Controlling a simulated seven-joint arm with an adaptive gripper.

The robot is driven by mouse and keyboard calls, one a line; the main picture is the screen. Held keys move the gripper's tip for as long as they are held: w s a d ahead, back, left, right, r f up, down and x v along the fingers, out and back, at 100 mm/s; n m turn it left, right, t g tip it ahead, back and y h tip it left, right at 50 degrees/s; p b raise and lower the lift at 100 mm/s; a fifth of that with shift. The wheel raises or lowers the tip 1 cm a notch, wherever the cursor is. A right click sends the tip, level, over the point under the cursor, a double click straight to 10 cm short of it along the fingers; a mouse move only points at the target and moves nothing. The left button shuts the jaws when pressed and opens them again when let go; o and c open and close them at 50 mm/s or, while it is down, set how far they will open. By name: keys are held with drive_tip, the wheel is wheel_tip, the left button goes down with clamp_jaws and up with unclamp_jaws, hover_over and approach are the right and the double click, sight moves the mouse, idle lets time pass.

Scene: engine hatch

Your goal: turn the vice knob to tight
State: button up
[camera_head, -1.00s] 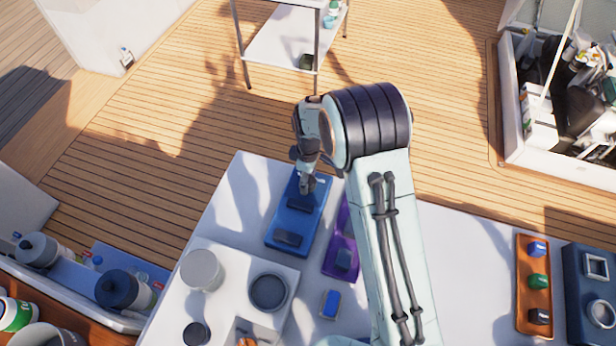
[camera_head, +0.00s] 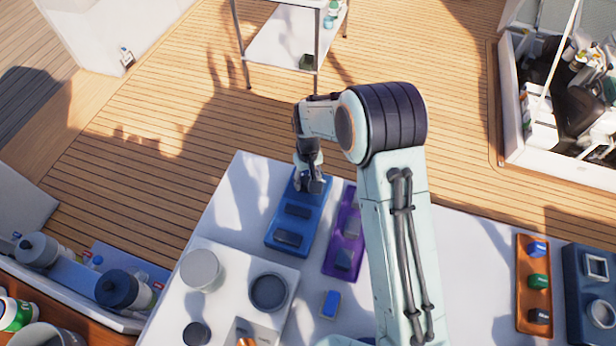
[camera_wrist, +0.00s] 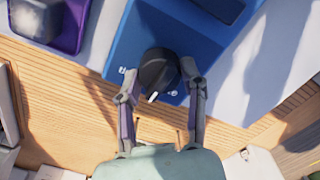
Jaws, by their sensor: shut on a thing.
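The blue vice base (camera_head: 293,225) lies on the white table, with dark blocks on it in the head view. Its far end is under my gripper (camera_head: 313,185). In the wrist view the blue base (camera_wrist: 130,50) carries a dark round knob (camera_wrist: 158,68) near its edge. The knob has a white pointer line, which points toward the bottom of the picture and slightly left. Small white marks sit on the base near the knob. My gripper (camera_wrist: 158,85) has one finger on each side of the knob and is shut on it. The knob is hidden by my gripper in the head view.
A purple tray (camera_head: 345,225) with blocks lies just right of the blue base. A white unit with a round dark recess (camera_head: 268,292) and a white cup (camera_head: 201,270) stands nearer. An orange panel (camera_head: 522,290) with knobs is at the far right. The table's far edge is close.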

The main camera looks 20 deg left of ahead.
sight(308, 178)
drive_tip(key=m, duration=0.7)
drive_tip(key=shift+f, duration=0.1)
idle(0.5)
drive_tip(key=o, duration=1.2)
drive_tip(key=shift+c, duration=0.2)
wheel_tip(308, 178, up, 12)
